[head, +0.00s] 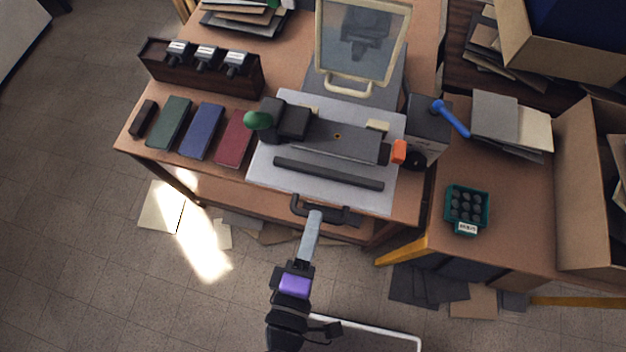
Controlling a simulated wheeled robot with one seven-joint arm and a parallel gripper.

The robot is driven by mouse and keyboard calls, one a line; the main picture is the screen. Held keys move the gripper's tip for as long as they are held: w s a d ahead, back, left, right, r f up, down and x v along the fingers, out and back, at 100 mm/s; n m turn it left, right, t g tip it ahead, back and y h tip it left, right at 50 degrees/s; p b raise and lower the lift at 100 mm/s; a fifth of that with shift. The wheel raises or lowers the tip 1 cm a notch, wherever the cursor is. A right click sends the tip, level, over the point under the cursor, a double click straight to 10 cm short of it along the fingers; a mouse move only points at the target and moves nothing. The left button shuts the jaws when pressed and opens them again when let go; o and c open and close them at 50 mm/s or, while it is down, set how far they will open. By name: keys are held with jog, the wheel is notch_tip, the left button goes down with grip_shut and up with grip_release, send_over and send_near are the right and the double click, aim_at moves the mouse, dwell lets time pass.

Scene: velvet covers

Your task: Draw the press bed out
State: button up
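A book press stands on the brown table. Its wide pale grey plate, which looks like the press bed (262,172), lies at the table's front. A long dark bar (328,173) lies across it. A dark grey beam with a green knob (258,121) on the left and an orange knob (398,152) on the right lies over it. My arm reaches up from the bottom, and my gripper (320,212) is at the plate's front edge, by a dark U-shaped piece like a handle. Arm and dark piece overlap, so whether the fingers are closed on it cannot be told.
Green, blue and maroon books (203,131) lie left of the press, before a dark wooden rack (202,74). A blue lever (450,118) sticks out at right. A framed pane (361,42) stands behind. A teal tray (466,208) and cardboard boxes are at right. Floor in front is mostly clear.

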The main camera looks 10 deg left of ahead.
jog(key=b+v, duration=0.1)
jog(key=v, duration=0.6)
jog(key=shift+s, duration=0.4)
jog(key=shift+r, duration=0.15)
